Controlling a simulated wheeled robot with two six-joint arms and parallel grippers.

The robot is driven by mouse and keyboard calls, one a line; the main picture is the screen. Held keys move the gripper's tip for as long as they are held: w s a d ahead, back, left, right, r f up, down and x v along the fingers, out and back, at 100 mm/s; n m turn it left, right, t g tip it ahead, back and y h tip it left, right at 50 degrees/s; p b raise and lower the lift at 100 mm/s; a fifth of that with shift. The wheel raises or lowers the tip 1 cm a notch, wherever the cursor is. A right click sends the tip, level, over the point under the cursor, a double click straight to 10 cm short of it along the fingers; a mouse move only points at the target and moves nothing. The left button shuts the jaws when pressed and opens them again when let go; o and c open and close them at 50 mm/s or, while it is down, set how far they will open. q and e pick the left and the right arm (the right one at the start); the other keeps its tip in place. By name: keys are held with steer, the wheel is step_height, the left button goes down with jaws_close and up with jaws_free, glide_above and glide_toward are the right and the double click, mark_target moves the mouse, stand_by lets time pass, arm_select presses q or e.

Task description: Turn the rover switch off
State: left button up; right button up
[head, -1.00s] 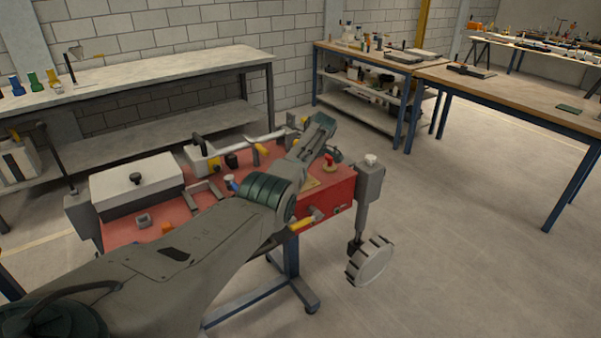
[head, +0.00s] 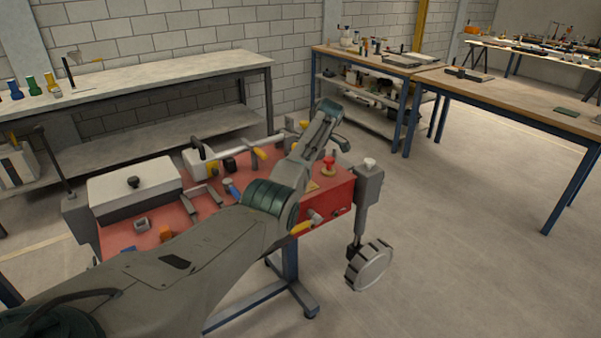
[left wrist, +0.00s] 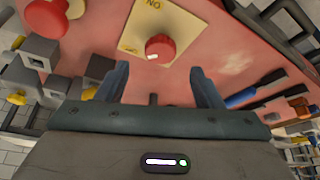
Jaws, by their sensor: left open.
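The rover's red deck (head: 200,207) stands on a blue frame in the head view. In the left wrist view, a round red knob (left wrist: 160,48) with a small white mark sits on a cream plate (left wrist: 185,15) lettered "ON". My left gripper (left wrist: 160,82) is open and empty. Its two fingers point toward the knob, which lies just beyond the fingertips, between their lines; no contact is seen. In the head view my left arm reaches over the deck and hides the knob; part of the plate (head: 313,185) shows beside it. My right gripper is out of view.
A second red knob (left wrist: 47,18) stands near the plate; grey blocks crowd the picture's left side. A blue-handled tool (left wrist: 245,97) lies at right. A white box (head: 135,190) and a pale bar (head: 240,147) are on the deck. A wheel (head: 370,265) hangs at its right.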

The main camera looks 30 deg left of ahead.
arm_select(q)
steer(key=v, duration=0.5)
steer(key=shift+b, duration=0.35)
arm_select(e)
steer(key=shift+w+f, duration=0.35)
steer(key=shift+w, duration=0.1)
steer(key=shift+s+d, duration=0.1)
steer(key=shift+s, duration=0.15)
arm_select(q)
steer(key=shift+f, duration=0.1)
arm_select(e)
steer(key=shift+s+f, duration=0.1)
